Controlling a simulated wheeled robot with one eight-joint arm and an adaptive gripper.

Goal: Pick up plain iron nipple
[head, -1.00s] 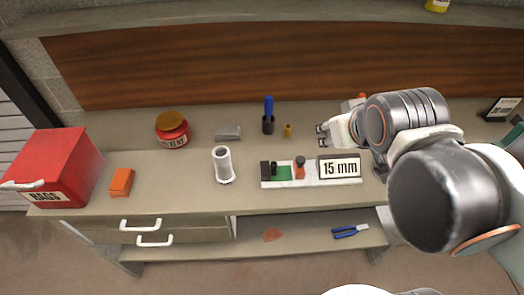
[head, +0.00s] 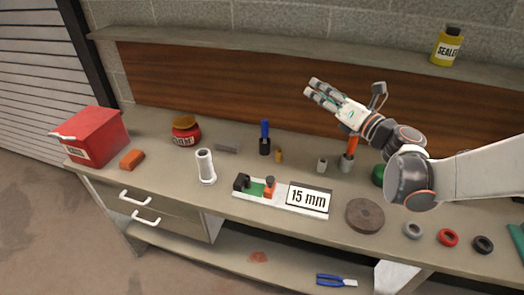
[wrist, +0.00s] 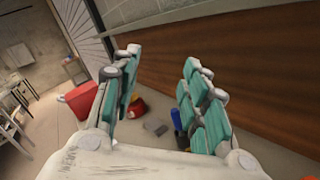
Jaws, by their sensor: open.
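A small plain grey cylinder (head: 322,165), which looks like the iron nipple, stands upright on the workbench (head: 255,218), right of a small brass-coloured piece (head: 278,156). I cannot confirm its surface at this size. My gripper (head: 309,90) is raised above the back of the bench, in front of the brown backboard, its fingers pointing up and left. It is open and empty, apart from the grey cylinder. In the wrist view the two teal-padded fingers (wrist: 162,62) are spread, and the grey cylinder is not seen there.
A grey holder (head: 347,164) with an orange-handled tool stands just right of the cylinder. A 15 mm sign (head: 308,198) and a pale tray lie in front. A brown disc (head: 365,216) and several rings are at right. A red rags box (head: 95,137) is far left.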

